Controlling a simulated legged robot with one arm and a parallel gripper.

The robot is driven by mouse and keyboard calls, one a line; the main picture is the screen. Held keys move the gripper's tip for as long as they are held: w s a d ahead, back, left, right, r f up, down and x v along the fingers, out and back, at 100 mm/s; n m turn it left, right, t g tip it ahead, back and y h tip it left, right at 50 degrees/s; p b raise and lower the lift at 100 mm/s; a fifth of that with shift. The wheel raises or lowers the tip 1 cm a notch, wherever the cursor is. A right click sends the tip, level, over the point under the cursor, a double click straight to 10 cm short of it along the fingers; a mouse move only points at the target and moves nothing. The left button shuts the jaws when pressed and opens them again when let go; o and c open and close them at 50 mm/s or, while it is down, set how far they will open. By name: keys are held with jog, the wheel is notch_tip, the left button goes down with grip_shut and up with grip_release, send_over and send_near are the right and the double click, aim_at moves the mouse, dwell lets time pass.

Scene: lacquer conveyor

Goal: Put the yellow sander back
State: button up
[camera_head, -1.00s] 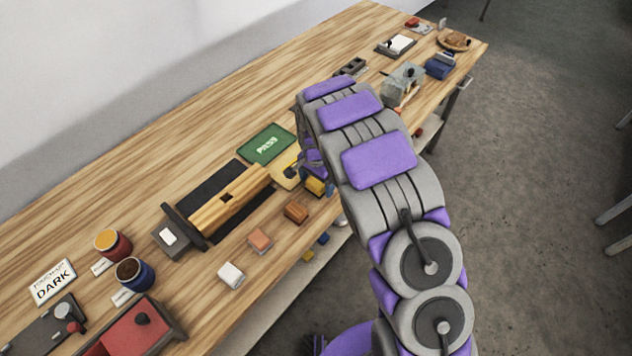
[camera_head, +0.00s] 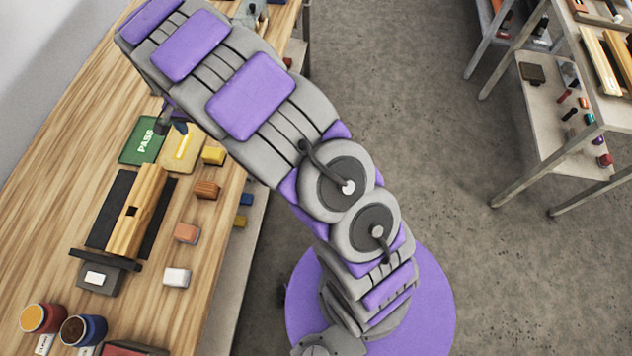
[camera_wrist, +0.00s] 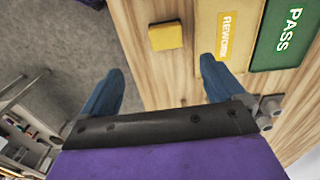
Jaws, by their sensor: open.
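The yellow sander (camera_head: 213,156), a small yellow block, sits on the wooden bench near its front edge, beside the yellow rework mat (camera_head: 190,138). In the wrist view the sander (camera_wrist: 165,36) lies beyond the fingertips, clear of both, with the rework mat (camera_wrist: 229,45) to its right. My gripper (camera_wrist: 160,74) is open with nothing between its blue fingers. In the head view my gripper (camera_head: 172,117) is partly hidden by my arm, above the mats' edge.
A brown block (camera_head: 206,189), a pink block (camera_head: 187,233) and a white block (camera_head: 176,277) line the front edge. A green pass mat (camera_head: 141,141) and a wooden piece on a fixture (camera_head: 138,212) lie behind. Blue and yellow blocks sit on a lower shelf. A rack stands right.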

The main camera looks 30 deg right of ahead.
jog(key=s+d+r+n, duration=0.2)
jog(key=s+d+r, duration=1.05)
jog(key=s, duration=0.35)
jog(key=s+d+r+n, duration=0.1)
jog(key=s+n, duration=0.1)
jog(key=s, duration=0.9)
jog(key=s+d+r+n+g, duration=0.1)
jog(key=s+d+r+n, duration=0.1)
jog(key=s, duration=1)
jog(key=shift+s+d+n+g, duration=0.15)
jog(key=shift+s+n+g, duration=0.15)
jog(key=shift+n, duration=0.4)
jog(key=shift+w, duration=0.1)
